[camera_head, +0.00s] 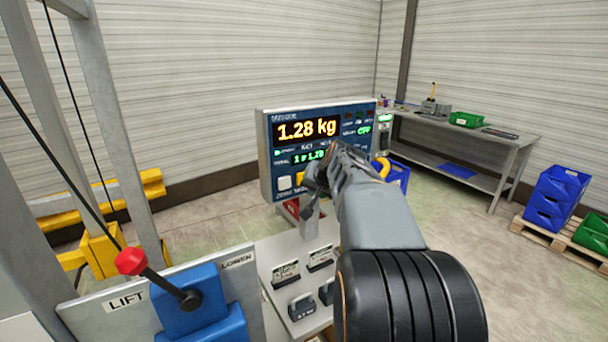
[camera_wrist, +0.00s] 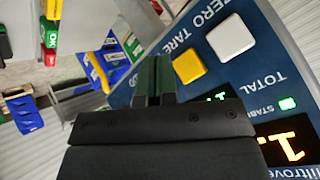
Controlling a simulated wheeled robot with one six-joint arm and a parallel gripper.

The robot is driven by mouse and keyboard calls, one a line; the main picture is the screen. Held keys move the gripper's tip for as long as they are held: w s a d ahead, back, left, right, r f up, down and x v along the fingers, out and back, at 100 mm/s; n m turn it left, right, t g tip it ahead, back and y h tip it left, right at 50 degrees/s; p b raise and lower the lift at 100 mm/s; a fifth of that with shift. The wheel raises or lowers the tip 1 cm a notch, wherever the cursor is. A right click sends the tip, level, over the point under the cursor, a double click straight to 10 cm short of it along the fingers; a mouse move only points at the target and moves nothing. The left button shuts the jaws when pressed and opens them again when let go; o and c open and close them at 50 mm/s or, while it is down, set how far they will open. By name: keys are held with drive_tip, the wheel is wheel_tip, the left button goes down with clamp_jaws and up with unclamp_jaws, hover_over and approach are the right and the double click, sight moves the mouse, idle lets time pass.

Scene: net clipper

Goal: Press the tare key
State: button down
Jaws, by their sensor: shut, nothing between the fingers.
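The scale's blue control panel (camera_head: 267,150) shows 1.28 kg in yellow digits. The tare key is the yellow square key (camera_wrist: 188,66), labelled TARE in the wrist view. In the head view only a strip of the yellow key (camera_head: 300,178) shows beside my gripper (camera_head: 316,187), which hides the rest. The white key (camera_wrist: 230,38) by the ZERO label is next to it. In the wrist view my gripper's fingers (camera_wrist: 154,78) are shut and empty, pictured left of and below the yellow key. The fingertips look apart from the key, but the gap's depth cannot be told.
A lever with a red knob (camera_head: 131,261) stands at the lower left beside LIFT and LOWER labels. Small labelled blocks (camera_head: 286,272) stand on a pale surface below the panel. A workbench (camera_head: 490,140) and blue bins (camera_head: 553,200) are farther right.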

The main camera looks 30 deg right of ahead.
drive_tip(key=shift+w+p, duration=0.35)
drive_tip(key=shift+w, duration=0.9)
drive_tip(key=shift+w, duration=0.15)
idle(1.2)
drive_tip(key=shift+w+d, duration=0.1)
drive_tip(key=shift+w, duration=0.2)
drive_tip(key=shift+w+p, duration=0.3)
drive_tip(key=shift+w, duration=0.05)
idle(0.8)
drive_tip(key=shift+s, duration=0.1)
drive_tip(key=shift+s+b, duration=0.6)
drive_tip(key=shift+s, duration=0.15)
drive_tip(key=shift+s+a+b, duration=0.2)
drive_tip(key=shift+s+b, duration=1.25)
drive_tip(key=shift+s, duration=1.05)
